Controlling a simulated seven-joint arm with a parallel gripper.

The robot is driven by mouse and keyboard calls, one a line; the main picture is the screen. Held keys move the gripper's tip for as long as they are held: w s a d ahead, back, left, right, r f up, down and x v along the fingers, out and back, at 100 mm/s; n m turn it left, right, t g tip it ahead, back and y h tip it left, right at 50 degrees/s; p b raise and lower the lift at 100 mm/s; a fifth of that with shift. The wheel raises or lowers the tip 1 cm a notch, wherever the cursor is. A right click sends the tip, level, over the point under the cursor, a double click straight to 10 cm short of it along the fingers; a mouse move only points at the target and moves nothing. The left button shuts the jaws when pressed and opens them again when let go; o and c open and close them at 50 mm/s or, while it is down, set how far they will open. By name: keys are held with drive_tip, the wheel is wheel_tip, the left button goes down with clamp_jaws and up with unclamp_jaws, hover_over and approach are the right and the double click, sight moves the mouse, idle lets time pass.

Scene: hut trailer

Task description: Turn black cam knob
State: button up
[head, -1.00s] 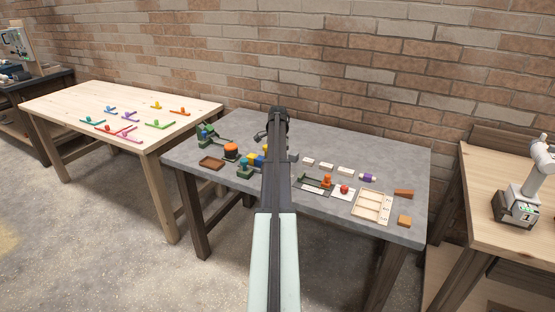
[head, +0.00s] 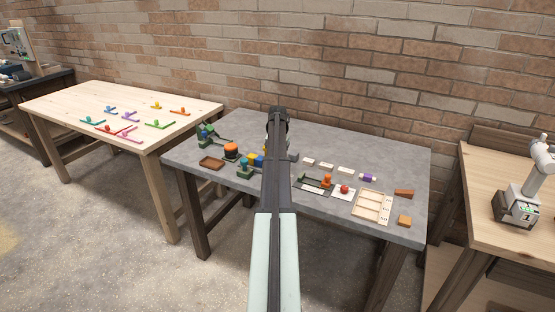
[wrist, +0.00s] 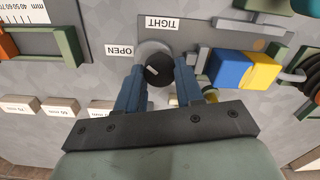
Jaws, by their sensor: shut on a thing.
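The black cam knob (wrist: 159,70) shows in the wrist view, with a pale line on its face and a light grey round part behind its upper left. My gripper (wrist: 157,76) has its two blue fingers on either side of the knob and is shut on it. An OPEN label (wrist: 119,50) lies to the left of the knob and a TIGHT label (wrist: 163,23) lies above it. Both labels read upside down. In the head view my arm hides the knob and the gripper's fingertips.
A blue block (wrist: 229,69) and a yellow block (wrist: 262,72) sit close to the right of my fingers. A dark green bracket (wrist: 68,46) stands at the left. Small pale labelled blocks (wrist: 61,107) lie at lower left. The grey table (head: 330,146) has clear space at its back.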

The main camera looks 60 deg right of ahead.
drive_tip(key=n, duration=0.4)
drive_tip(key=shift+n, duration=1.9)
drive_tip(key=o, duration=1)
drive_tip(key=shift+o, duration=0.2)
drive_tip(key=shift+r, duration=0.1)
wheel_tip(320, 180, up, 14)
drive_tip(key=shift+f, duration=0.2)
